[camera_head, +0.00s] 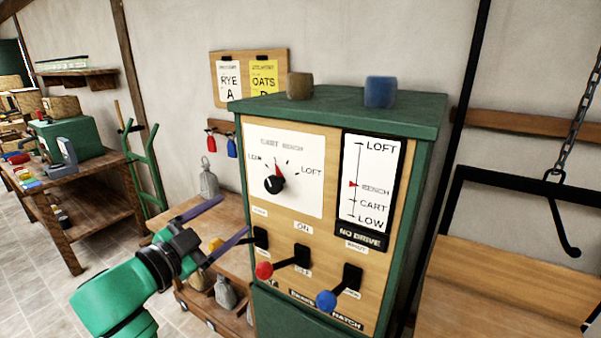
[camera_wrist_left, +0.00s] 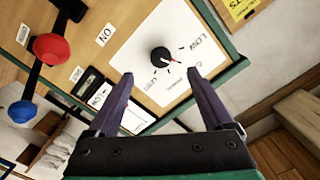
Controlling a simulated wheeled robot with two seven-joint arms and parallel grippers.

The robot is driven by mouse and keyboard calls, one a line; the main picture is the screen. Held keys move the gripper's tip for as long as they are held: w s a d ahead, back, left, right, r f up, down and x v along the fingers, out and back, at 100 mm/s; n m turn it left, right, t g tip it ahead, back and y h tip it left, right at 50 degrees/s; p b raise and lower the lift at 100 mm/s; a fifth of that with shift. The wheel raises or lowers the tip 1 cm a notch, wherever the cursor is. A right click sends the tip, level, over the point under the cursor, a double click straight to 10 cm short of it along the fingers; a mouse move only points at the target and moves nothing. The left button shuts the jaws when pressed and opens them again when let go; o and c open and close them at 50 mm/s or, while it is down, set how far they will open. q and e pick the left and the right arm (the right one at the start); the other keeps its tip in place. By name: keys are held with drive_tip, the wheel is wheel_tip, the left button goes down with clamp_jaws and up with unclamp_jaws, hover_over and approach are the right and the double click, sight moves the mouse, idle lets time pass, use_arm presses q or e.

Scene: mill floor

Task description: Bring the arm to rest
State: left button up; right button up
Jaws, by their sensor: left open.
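My left gripper (camera_head: 222,226) is open and empty, reaching in from the left in the head view, in front of the control cabinet's (camera_head: 340,115) left side. In the left wrist view its two purple fingers (camera_wrist_left: 166,100) stand wide apart, with the black dial knob (camera_wrist_left: 161,60) beyond the gap. In the head view the dial knob (camera_head: 274,184) has its red pointer near the top of the scale, between LOW and LOFT. I see no contact between fingers and knob. My right gripper is not in view.
A red-knobbed lever (camera_head: 264,270) and a blue-knobbed lever (camera_head: 326,299) stick out of the panel. A level gauge (camera_head: 368,185) shows its red marker at BENCH. A low wooden bench (camera_head: 190,212) stands behind my arm. A hook (camera_head: 567,240) hangs at the right.

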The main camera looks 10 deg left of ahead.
use_arm(q)
drive_tip(key=s+a+f+n+g+y, duration=0.3)
drive_tip(key=f+n, duration=0.1)
drive_tip(key=f, duration=0.7)
drive_tip(key=s+a+f+n+g+y, duration=0.3)
drive_tip(key=f, duration=0.7)
drive_tip(key=s+d+f+n+g, duration=0.2)
drive_tip(key=s+d+f+g, duration=0.15)
drive_tip(key=s+f, duration=0.3)
drive_tip(key=s+d+f+n+g, duration=0.1)
drive_tip(key=s+d+f+g, duration=0.1)
drive_tip(key=s+f+g, duration=0.4)
wheel_tip(320, 180, down, 21)
drive_tip(key=s+t, duration=0.1)
drive_tip(key=s, duration=0.1)
drive_tip(key=s+a+f, duration=0.1)
drive_tip(key=s+f, duration=0.7)
drive_tip(key=s+a+f+g, duration=0.1)
drive_tip(key=s+a+f, duration=0.1)
drive_tip(key=s+f, duration=0.5)
drive_tip(key=s, duration=0.2)
drive_tip(key=shift+s+a+f+m, duration=0.3)
drive_tip(key=shift+f, duration=0.05)
